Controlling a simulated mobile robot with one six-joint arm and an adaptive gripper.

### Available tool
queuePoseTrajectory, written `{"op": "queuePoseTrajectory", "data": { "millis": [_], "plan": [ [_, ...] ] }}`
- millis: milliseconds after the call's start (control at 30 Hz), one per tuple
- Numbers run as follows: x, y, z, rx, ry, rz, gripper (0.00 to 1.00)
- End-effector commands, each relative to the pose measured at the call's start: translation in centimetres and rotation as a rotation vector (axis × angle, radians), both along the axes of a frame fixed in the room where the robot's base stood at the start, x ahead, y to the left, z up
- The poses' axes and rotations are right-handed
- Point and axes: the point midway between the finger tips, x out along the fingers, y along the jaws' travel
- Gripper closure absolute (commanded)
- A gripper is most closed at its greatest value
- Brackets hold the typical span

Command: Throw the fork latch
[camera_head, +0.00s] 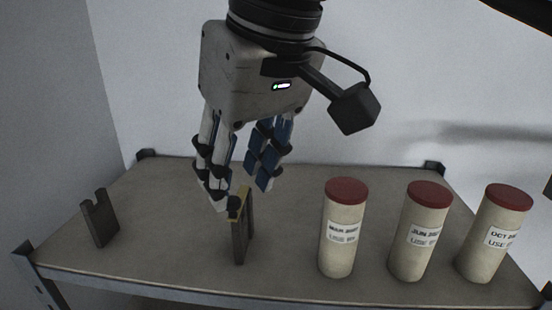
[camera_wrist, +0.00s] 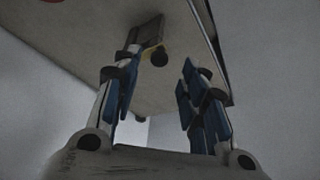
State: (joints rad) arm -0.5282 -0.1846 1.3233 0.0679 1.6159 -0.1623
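The latch post (camera_head: 243,240) is a dark upright block on the table, with a yellow bar (camera_head: 245,194) along it and a black knob (camera_head: 235,206) near its top. A separate dark fork bracket (camera_head: 100,218) with a notched top stands at the table's left. My gripper (camera_head: 238,197) is open and points down just above the post, its left fingertip close to the knob. I cannot tell whether they touch.
Several cream cylinders with red lids and date labels, the nearest one (camera_head: 343,230), stand in a row right of the post. The grey tabletop (camera_head: 170,230) is bare between the bracket and the post. Walls rise behind and at the left.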

Motion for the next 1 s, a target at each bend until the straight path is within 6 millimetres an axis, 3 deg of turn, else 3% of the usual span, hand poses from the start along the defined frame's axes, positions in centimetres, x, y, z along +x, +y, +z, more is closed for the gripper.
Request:
{"op": "queuePoseTrajectory", "data": {
  "millis": [200,600,1000],
  "plan": [
    [0.8,0.7,-2.8,-0.001,0.002,0.0,0.6],
    [1.1,1.0,-3.5,0.0,0.0,0.0,0.6],
    [1.1,0.9,-3.4,0.0,0.0,0.0,0.86]
  ]
}}
